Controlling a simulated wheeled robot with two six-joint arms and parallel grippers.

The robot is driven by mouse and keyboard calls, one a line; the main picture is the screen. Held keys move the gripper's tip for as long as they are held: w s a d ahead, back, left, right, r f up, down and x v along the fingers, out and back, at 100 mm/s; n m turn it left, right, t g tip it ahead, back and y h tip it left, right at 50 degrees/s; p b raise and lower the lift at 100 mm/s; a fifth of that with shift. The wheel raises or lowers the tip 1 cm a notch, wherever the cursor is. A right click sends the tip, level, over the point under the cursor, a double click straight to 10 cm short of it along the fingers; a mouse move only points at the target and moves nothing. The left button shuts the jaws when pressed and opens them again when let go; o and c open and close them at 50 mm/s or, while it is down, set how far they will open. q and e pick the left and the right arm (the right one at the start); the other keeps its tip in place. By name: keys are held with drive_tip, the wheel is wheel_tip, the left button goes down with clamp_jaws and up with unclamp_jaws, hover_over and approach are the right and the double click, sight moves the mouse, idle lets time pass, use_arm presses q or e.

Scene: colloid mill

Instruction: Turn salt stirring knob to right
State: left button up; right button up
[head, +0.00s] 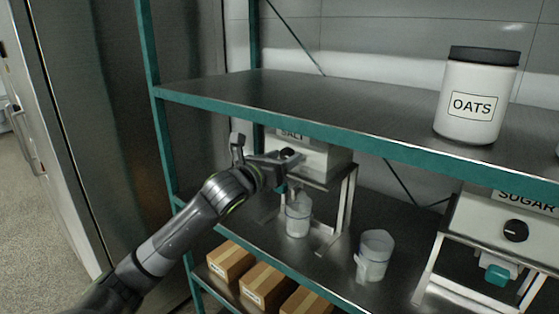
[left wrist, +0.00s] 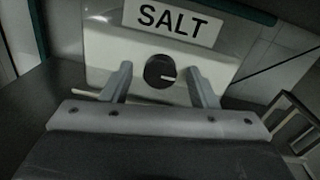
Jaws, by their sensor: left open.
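The salt dispenser (head: 325,160) stands on the middle shelf, its SALT label partly hidden by the shelf edge in the head view. In the left wrist view its white front (left wrist: 105,50) carries a round black knob (left wrist: 160,71) with a white mark pointing right. My left gripper (head: 290,158) is open at the dispenser's front. In the left wrist view its two fingers (left wrist: 160,85) stand on either side of the knob, with gaps visible between them and it. Whether the fingertips reach the knob's depth is unclear. My right gripper is not in view.
A clear container (head: 298,216) sits below the salt dispenser, and another (head: 374,256) stands to its right. The sugar dispenser (head: 507,224) is farther right. An oats jar (head: 469,105) stands on the upper shelf (head: 330,105); boxes (head: 265,285) lie on the lower shelf.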

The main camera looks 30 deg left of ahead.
use_arm(q)
drive_tip(key=shift+s, duration=0.1)
drive_tip(key=s+p, duration=0.4)
drive_tip(key=s, duration=1.3)
drive_tip(key=shift+a, duration=0.2)
idle(0.7)
